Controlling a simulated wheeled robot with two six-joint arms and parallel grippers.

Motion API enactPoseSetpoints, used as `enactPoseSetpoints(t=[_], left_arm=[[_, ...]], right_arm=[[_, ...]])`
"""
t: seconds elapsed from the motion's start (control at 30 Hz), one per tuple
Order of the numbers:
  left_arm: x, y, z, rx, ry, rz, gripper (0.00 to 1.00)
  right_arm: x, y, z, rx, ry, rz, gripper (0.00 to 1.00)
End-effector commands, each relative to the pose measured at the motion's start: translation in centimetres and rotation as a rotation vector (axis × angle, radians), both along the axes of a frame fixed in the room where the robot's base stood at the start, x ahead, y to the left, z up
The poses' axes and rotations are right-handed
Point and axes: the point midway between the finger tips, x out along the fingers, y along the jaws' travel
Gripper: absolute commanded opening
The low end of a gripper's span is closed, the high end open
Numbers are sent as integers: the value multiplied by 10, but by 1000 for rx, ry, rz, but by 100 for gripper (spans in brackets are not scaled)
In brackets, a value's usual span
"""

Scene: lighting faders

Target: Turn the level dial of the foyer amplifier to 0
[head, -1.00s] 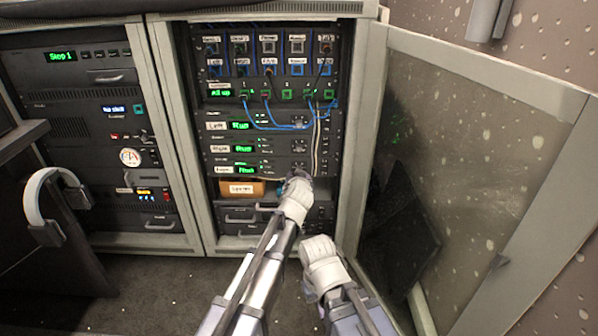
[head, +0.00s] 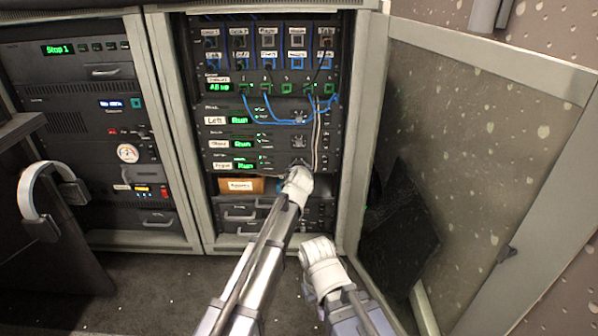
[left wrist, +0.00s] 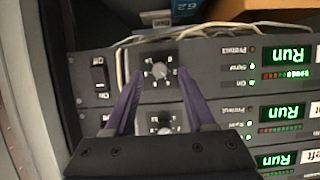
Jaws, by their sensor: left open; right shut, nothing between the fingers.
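The foyer amplifier (head: 275,165) is the lowest of three similar units in the rack, with a lit green display. It is the uppermost unit in the left wrist view (left wrist: 210,62), where the picture is upside down. Its level dial (left wrist: 159,72) is a round knob with pale marks around it; its exact setting is too small to read. My left gripper (head: 298,174) is at the front of this amplifier. In the left wrist view its open fingers (left wrist: 160,78) stand on either side of the dial; contact cannot be told. My right gripper (head: 317,246) is shut and empty, lower and nearer.
A rocker switch (left wrist: 99,75) sits beside the dial. Blue cables (head: 275,124) and pale cables (head: 316,135) hang over the rack front. An orange-brown box (head: 241,186) lies just below the amplifier. An open glass door (head: 470,130) stands at the right.

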Motion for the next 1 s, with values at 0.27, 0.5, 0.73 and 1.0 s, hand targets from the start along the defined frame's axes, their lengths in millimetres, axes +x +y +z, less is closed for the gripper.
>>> enactPoseSetpoints(t=[0.27,0.5,0.73,1.0], left_arm=[[8,0,-3,0,0,0,55],[8,0,-3,0,0,-1,36],[8,0,-3,0,0,-1,10],[8,0,-3,0,0,0,0]], right_arm=[[0,0,-3,0,0,0,0],[0,0,-3,0,0,0,0],[0,0,-3,0,0,0,0],[0,0,-3,0,0,0,0]])
